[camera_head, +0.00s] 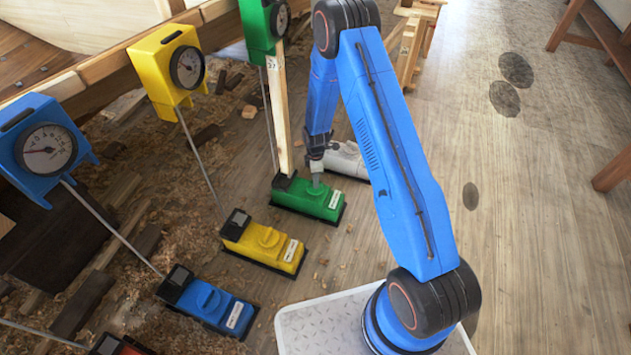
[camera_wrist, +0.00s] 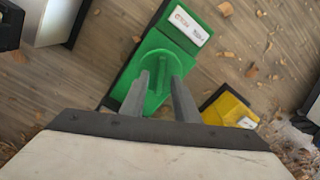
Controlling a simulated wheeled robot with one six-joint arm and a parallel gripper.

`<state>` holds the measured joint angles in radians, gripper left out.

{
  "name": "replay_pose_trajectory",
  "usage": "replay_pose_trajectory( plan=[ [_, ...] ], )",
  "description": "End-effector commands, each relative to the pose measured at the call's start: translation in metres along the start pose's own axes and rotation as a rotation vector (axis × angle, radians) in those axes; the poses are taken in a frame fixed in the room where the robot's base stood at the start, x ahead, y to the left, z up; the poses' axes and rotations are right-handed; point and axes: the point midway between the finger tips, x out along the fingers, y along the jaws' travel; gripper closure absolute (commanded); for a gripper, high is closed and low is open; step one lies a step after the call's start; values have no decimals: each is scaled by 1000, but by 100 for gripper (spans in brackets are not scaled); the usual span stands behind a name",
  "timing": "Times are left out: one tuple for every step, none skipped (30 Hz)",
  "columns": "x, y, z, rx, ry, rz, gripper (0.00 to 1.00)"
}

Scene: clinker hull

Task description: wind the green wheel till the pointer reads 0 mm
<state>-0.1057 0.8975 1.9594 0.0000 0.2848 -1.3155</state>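The green wheel (camera_wrist: 158,58) is a round knob with a raised ridge, on top of a green box (camera_head: 308,197) on the floor. My gripper (camera_head: 316,182) reaches down over this box. In the wrist view its two grey fingers (camera_wrist: 160,80) stand apart, with green showing between them, at the wheel. I cannot tell whether they touch it. The green gauge (camera_head: 262,28) is at the top of the head view, on a post labelled 37. Its dial (camera_head: 279,19) is seen edge-on, and the pointer's reading cannot be made out.
A yellow box (camera_head: 264,244) and a blue box (camera_head: 209,303) stand in a row with the green one, under yellow (camera_head: 166,66) and blue (camera_head: 42,147) gauges. A grey-white box (camera_head: 346,160) sits just behind. Thin rods run between gauges and boxes. Open floor (camera_head: 540,200) lies right.

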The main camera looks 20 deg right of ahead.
Motion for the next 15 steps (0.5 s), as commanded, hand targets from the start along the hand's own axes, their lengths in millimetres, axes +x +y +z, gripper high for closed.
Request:
replay_pose_trajectory(
  plan=[
    [5, 0, 0, 0, 0, 0, 72],
    [7, 0, 0, 0, 0, 0, 72],
    [9, 0, 0, 0, 0, 0, 72],
    [10, 0, 0, 0, 0, 0, 72],
    [11, 0, 0, 0, 0, 0, 72],
    [12, 0, 0, 0, 0, 0, 72],
    [12, 0, 0, 0, 0, 0, 72],
    [12, 0, 0, 0, 0, 0, 72],
    [12, 0, 0, 0, 0, 0, 72],
    [12, 0, 0, 0, 0, 0, 72],
    [12, 0, 0, 0, 0, 0, 72],
    [12, 0, 0, 0, 0, 0, 72],
    [12, 0, 0, 0, 0, 0, 72],
    [12, 0, 0, 0, 0, 0, 72],
    [12, 0, 0, 0, 0, 0, 79]
  ],
)
